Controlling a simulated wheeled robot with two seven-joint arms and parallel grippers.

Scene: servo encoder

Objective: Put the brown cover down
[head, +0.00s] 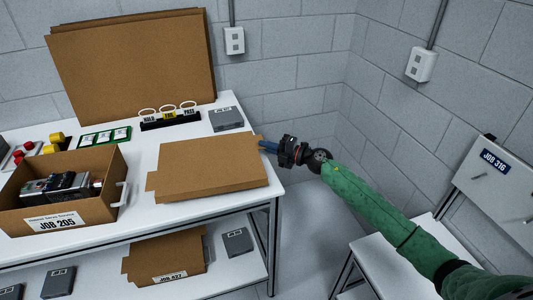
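The brown cover (208,167) is a flat cardboard panel with small end tabs, over the right part of the white table (145,220), to the right of the open box. My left gripper is not in view.
An open cardboard box (97,206) marked JOB 205 holds dark devices. Behind are a tag stand (170,121), a grey case (226,119), a green board (104,137) and a leaning cardboard sheet (135,70). Another box (165,257) sits on the lower shelf.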

